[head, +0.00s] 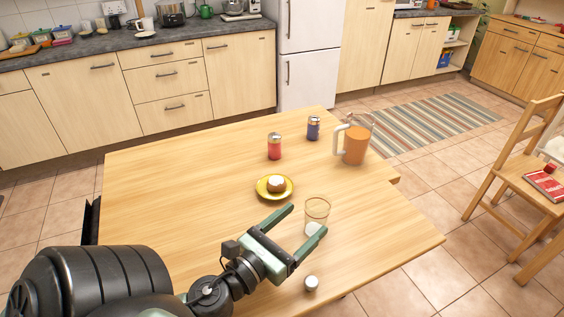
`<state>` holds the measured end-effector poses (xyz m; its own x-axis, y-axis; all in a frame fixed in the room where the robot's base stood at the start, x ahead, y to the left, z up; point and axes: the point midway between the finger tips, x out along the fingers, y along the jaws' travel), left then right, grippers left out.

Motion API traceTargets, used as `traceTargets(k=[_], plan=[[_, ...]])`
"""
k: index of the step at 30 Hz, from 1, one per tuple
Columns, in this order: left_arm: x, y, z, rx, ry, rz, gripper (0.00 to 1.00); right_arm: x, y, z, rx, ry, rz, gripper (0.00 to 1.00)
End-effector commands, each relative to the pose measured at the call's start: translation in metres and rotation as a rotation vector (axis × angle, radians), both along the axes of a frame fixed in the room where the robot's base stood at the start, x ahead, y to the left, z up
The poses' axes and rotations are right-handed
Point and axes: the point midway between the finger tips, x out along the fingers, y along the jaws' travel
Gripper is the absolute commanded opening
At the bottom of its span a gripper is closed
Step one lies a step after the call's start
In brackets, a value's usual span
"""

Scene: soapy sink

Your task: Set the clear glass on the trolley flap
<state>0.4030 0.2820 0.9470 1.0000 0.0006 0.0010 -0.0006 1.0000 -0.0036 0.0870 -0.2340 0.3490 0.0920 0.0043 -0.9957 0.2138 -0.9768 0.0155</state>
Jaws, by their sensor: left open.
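The clear glass (317,209) stands upright on the wooden surface, right at the tips of my left gripper (307,220). The gripper is open, with one finger on the far left side of the glass and the other tip overlapping its lower part. I cannot tell whether either finger touches it. The pale wooden top (200,210) has a step in its right edge; the part nearer me on the right (400,235) looks like the trolley flap, though no clear seam shows. That part is bare at its right end. My right gripper is not in view.
A yellow plate (263,188) with a round food item lies behind the gripper. A small pale shaker-like item (311,283) is near the front edge.

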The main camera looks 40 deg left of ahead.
Motion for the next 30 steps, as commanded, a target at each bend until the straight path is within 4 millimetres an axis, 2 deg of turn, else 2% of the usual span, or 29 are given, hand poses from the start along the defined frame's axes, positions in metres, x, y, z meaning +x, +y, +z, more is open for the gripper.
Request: traceTargets(k=[1, 7, 9, 21, 30], plan=[[-0.009, 0.000, -0.006, -0.001, 0.003, 0.002, 0.74, 0.000, -0.001, -0.009, -0.001, 0.000, 0.000, 0.36], [-0.037, 0.000, -0.005, 0.001, 0.002, 0.002, 0.74, 0.000, -0.002, -0.029, -0.003, 0.000, -0.001, 0.36], [-0.039, 0.000, -0.002, 0.010, 0.013, -0.002, 0.74, 0.000, -0.002, -0.022, -0.003, 0.000, -0.001, 0.36], [-0.060, 0.000, -0.002, 0.008, 0.010, 0.001, 0.74, 0.000, -0.003, -0.021, -0.004, 0.000, -0.001, 0.36], [-0.064, 0.000, 0.001, -0.001, -0.002, 0.000, 0.74, 0.000, -0.003, -0.021, -0.003, 0.000, -0.001, 0.36]])
